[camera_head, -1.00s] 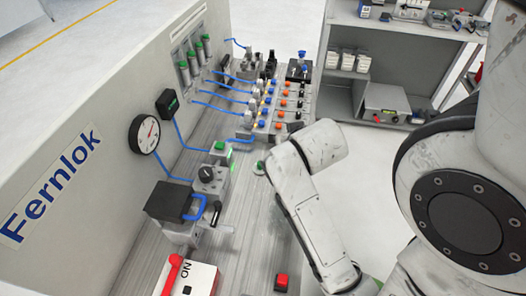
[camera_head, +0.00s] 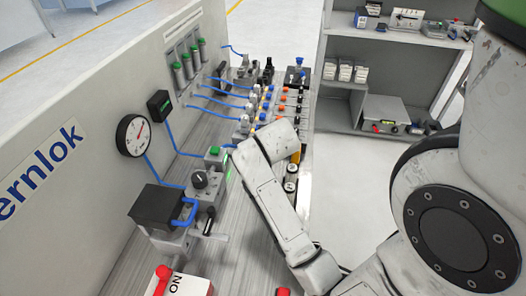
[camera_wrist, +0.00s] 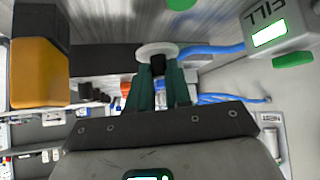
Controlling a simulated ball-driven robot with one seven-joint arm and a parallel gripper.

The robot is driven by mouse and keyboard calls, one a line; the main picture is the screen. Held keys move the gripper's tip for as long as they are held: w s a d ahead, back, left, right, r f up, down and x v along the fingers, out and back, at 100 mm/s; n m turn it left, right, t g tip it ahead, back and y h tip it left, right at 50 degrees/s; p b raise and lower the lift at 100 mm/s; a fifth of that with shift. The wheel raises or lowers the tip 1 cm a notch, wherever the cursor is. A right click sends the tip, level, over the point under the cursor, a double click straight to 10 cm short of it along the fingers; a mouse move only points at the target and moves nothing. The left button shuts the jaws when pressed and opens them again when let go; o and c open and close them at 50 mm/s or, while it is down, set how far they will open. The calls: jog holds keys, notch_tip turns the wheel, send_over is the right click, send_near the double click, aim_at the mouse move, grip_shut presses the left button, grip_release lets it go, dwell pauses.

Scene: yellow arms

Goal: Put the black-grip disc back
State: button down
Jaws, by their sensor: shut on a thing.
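In the wrist view, a pale disc (camera_wrist: 157,49) with a black grip (camera_wrist: 158,66) is at the tips of my gripper (camera_wrist: 159,72). The two dark green fingers are shut on the black grip, and the disc's flat face is beyond them. In the head view my own arm link hides the gripper and the held disc.
A grey box with a lit FILL display (camera_wrist: 270,35) and a blue hose (camera_wrist: 210,50) are right of the disc in the wrist view. An amber block (camera_wrist: 40,72) is left. A gauge (camera_head: 135,135) and valve rows (camera_head: 262,110) line the bench.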

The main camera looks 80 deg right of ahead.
jog(key=shift+s+f, duration=0.1)
jog(key=shift+f, duration=1.3)
jog(key=shift+a+f, duration=0.1)
jog(key=shift+f, duration=0.05)
jog(key=c, duration=1.1)
grip_release()
jog(key=shift+o, duration=0.2)
jog(key=shift+r, duration=0.2)
jog(key=v, duration=1.2)
jog(key=shift+p, duration=0.35)
